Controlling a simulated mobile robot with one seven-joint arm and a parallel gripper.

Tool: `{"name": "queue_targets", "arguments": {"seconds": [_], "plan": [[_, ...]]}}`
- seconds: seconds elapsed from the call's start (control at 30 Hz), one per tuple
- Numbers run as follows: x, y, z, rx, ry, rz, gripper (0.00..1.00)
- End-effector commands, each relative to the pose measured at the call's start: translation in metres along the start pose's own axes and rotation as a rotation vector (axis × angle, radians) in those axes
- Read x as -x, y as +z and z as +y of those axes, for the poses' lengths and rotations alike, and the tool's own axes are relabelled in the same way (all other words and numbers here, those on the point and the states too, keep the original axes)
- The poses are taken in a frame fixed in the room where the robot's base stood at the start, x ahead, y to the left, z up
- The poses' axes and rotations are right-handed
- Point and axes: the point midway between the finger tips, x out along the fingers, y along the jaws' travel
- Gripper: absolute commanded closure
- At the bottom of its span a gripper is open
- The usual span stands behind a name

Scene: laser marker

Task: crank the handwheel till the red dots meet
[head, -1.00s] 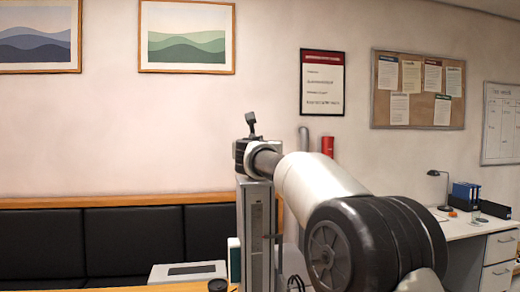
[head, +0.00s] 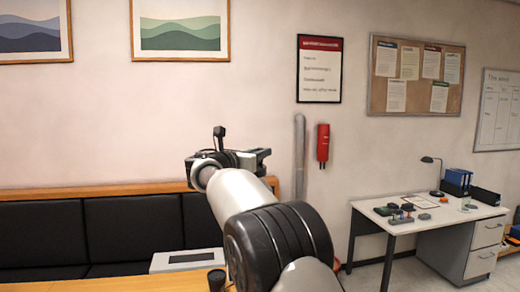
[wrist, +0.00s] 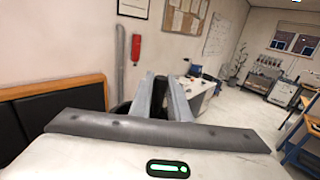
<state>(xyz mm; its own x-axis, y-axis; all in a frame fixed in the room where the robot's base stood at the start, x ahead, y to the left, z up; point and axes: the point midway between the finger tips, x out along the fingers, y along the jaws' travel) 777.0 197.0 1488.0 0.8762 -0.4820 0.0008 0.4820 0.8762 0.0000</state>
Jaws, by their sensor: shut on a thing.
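My gripper (wrist: 166,84) is shut on a dark piece between its two grey fingers in the wrist view, which I take to be the handwheel's crank handle (wrist: 160,104). A dark curved edge beside the fingers may be the wheel's rim; most of it is hidden behind the gripper body. In the head view my gripper (head: 260,156) is at the far end of my arm, and the arm covers the marker's column and the wheel. No red dots show in either view.
A pale flat box (head: 187,261) and a dark cup (head: 216,280) are on the wooden table left of my arm. A black bench (head: 90,237) lines the wall.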

Motion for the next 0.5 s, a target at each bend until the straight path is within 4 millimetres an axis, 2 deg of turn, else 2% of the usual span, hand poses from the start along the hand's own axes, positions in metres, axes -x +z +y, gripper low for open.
{"name": "queue_targets", "arguments": {"seconds": [0.27,0.3,0.4,0.5], "plan": [[-0.0005,-0.0025,-0.0008,0.001,-0.003,0.003,1.0],[-0.0005,-0.0025,-0.0008,0.001,-0.003,0.003,0.81],[-0.0005,-0.0022,-0.0007,0.001,-0.002,0.003,0.65],[-0.0004,-0.0016,-0.0005,0.001,-0.002,0.002,0.65]]}}
